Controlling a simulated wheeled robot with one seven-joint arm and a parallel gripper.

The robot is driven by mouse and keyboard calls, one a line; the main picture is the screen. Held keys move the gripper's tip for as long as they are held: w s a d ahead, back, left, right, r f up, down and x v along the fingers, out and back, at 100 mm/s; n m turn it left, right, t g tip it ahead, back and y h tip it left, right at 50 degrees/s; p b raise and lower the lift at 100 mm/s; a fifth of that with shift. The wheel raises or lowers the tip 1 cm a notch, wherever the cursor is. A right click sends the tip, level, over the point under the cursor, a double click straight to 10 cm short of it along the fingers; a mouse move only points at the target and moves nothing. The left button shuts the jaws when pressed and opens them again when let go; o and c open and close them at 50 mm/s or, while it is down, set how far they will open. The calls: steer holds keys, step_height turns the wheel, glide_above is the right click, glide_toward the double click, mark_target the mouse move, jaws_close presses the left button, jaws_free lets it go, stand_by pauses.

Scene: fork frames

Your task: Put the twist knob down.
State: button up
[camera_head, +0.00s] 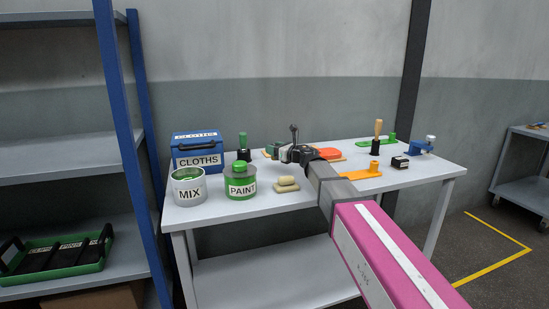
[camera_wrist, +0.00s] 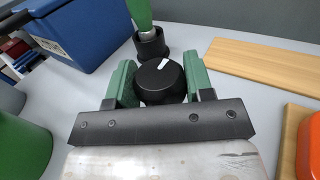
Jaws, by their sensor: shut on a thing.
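The twist knob (camera_wrist: 160,82) is round and black with a white pointer mark. In the wrist view it sits between the two green fingers of my gripper (camera_wrist: 158,92), which is shut on it. In the head view my gripper (camera_head: 273,150) is over the back middle of the white table (camera_head: 225,212); the knob cannot be made out there. I cannot tell whether the knob's underside touches the table.
A green-handled tool in a black holder (camera_wrist: 152,45) stands just beyond the knob. The blue CLOTHS box (camera_head: 198,147), MIX can (camera_head: 189,190) and PAINT can (camera_head: 240,185) are to the left. A wooden board (camera_wrist: 262,65) lies to the right. Bare table shows between them.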

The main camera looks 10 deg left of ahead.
steer(key=shift+f, duration=1.8)
steer(key=shift+f, duration=0.1)
steer(key=o, duration=1)
steer(key=shift+c, duration=0.2)
steer(key=shift+s+d, duration=0.15)
steer(key=v, duration=1.1)
steer(key=shift+s+d, duration=0.15)
steer(key=shift+d, duration=0.15)
